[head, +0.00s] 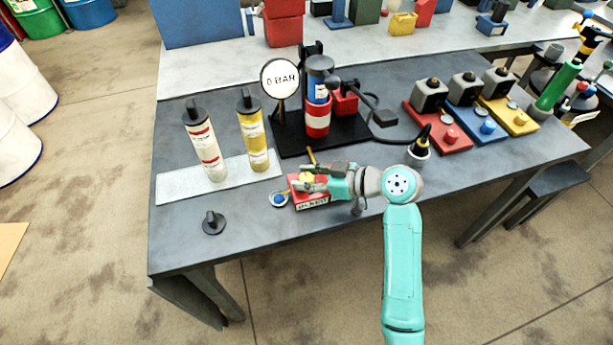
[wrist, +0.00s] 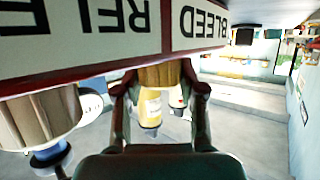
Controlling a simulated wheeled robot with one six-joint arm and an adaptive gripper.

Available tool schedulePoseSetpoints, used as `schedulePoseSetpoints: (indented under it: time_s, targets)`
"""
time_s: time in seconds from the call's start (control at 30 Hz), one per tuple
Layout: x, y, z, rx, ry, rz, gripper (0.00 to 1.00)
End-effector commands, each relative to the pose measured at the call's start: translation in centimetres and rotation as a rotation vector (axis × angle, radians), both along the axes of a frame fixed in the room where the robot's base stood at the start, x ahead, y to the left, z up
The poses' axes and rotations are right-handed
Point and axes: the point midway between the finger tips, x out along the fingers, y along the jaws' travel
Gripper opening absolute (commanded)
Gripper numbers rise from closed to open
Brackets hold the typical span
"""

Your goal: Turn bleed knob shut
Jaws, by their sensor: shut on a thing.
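The bleed knob (wrist: 160,76) is a ribbed brass knob beside the white BLEED label (wrist: 202,22), which reads upside down in the wrist view. My gripper (wrist: 162,88) has one finger on each side of the knob and is shut on it. In the head view my gripper (head: 314,179) reaches from the right over the small red valve block (head: 312,203) at the table's front. The fingers cover most of the knob there, so its turn angle cannot be told.
A white cartridge (head: 203,147) and a yellow cartridge (head: 252,135) stand on a pale mat (head: 174,188). A gauge reading 0 BAR (head: 281,78) stands behind. A black cap (head: 213,223) lies front left.

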Motion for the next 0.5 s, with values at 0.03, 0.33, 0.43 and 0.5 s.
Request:
schedulePoseSetpoints:
  time_s: [0.03, 0.33, 0.43, 0.5]
  targets:
    - [-0.01, -0.03, -0.17, -0.002, 0.003, 0.0, 0.05]
    - [-0.02, -0.02, -0.21, -0.002, 0.004, 0.0, 0.47]
    - [-0.02, -0.01, -0.18, -0.002, 0.004, 0.0, 0.66]
    - [-0.02, -0.01, -0.14, -0.002, 0.003, 0.0, 0.66]
